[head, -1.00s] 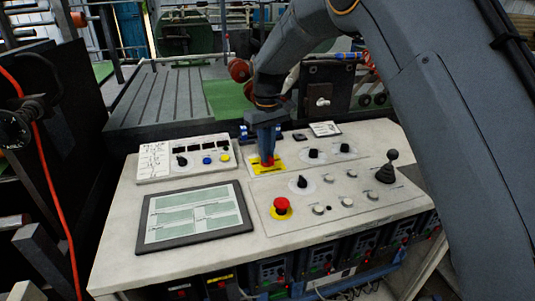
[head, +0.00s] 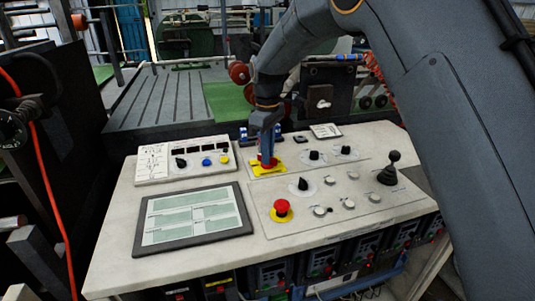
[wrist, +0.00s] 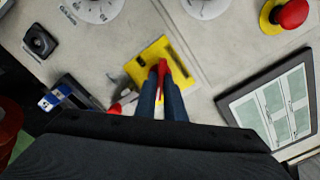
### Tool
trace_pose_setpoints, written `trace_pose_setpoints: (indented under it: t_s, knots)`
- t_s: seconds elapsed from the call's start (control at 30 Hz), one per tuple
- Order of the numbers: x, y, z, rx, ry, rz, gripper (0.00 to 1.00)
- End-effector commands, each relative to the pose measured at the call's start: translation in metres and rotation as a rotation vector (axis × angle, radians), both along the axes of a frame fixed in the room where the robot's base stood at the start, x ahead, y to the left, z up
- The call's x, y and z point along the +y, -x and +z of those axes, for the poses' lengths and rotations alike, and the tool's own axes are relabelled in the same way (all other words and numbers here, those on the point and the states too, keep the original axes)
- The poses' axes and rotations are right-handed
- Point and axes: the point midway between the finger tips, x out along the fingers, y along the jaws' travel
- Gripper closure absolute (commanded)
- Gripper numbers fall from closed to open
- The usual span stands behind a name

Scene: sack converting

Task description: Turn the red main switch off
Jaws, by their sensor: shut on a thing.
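The red main switch (wrist: 162,69) sits on a yellow plate (wrist: 180,56) on the sloping console. In the head view the yellow plate (head: 281,169) lies behind the red mushroom button, at the back of the desk. My gripper (wrist: 160,92) is shut on the red switch handle, with one blue finger on each side of it. In the head view my gripper (head: 267,157) reaches down onto the plate from above, and its fingers hide most of the switch.
A red mushroom button (head: 282,207) stands in front of the plate. A screen (head: 194,217) lies at left front, with a small button box (head: 184,160) behind it. Black knobs (head: 315,155) and a joystick (head: 389,170) stand to the right.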

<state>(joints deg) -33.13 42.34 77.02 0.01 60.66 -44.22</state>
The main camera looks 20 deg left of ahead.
Motion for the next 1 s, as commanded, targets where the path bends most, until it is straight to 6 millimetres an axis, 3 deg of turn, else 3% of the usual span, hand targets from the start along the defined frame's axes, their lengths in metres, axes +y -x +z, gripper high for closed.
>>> trace_pose_setpoints:
  t_s: [0.3, 0.33, 0.43, 0.77, 1.0]
  knots:
    - [0.001, -0.001, 0.002, -0.004, -0.002, 0.002, 1.0]
    - [0.001, -0.001, 0.002, -0.004, -0.002, 0.002, 0.86]
    - [0.001, -0.001, 0.001, -0.002, -0.002, 0.002, 0.72]
    - [0.0, -0.001, 0.003, -0.002, -0.002, 0.001, 0.72]
    - [0.001, -0.002, 0.036, -0.005, -0.003, 0.001, 0.72]
